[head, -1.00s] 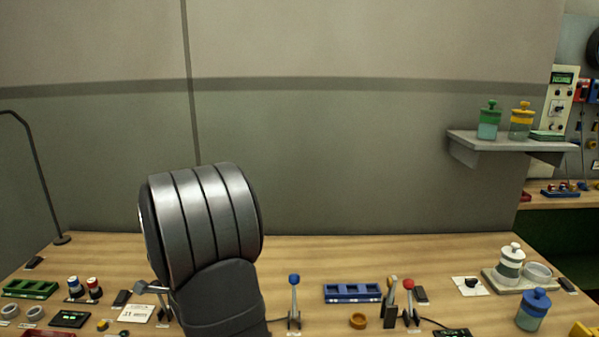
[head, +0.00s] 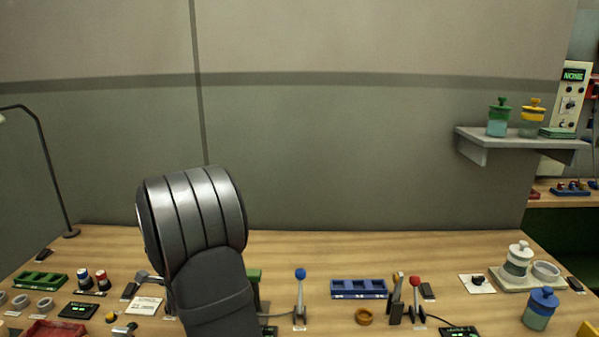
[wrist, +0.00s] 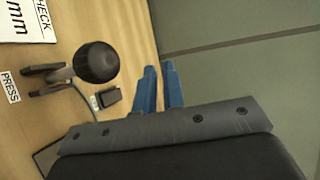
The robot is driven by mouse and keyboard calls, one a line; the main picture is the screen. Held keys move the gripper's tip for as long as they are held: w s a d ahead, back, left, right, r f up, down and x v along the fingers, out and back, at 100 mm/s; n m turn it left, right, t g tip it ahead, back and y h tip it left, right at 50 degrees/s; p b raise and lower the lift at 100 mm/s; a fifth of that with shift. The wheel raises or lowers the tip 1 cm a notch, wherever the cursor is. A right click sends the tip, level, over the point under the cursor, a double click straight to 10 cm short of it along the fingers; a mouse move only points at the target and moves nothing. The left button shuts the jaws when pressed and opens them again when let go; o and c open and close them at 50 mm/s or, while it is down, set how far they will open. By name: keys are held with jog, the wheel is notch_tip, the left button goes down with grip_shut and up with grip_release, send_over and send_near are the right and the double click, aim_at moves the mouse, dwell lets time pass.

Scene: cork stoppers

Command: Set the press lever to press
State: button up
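The press lever (wrist: 97,63) has a round dark knob and a forked base. It is at the upper left of the wrist view, beside a label (wrist: 10,86) reading PRESS. In the head view the lever (head: 143,277) shows just left of my arm, its lower part partly hidden. My gripper (wrist: 159,66) shows two blue fingers to the right of the knob in the wrist view. The fingers are apart, with a narrow gap and nothing between them. They do not appear to touch the knob. In the head view my arm hides the fingers.
A white card (wrist: 26,20) reading CHECK lies beside the press lever. A blue-knobbed lever (head: 300,290) and a red-knobbed lever (head: 416,296) stand to the right in the head view. A blue tray (head: 359,288) lies between them. The wall (head: 330,160) rises behind the bench.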

jog(key=o, duration=0.7)
jog(key=shift+o, duration=0.3)
jog(key=shift+w+a+r, duration=0.1)
jog(key=shift+a+r, duration=0.1)
jog(key=shift+r, duration=0.05)
jog(key=s+a+r+n+g, duration=0.3)
jog(key=a+n+g, duration=0.2)
jog(key=n, duration=0.5)
jog(key=s+d+r+n+g+h, duration=0.4)
jog(key=s+d+r+n+h, duration=0.15)
jog(key=n, duration=0.45)
jog(key=x, duration=1.1)
jog(key=s+a+x, duration=0.1)
jog(key=x, duration=0.4)
jog(key=shift+f, duration=0.5)
grip_shut()
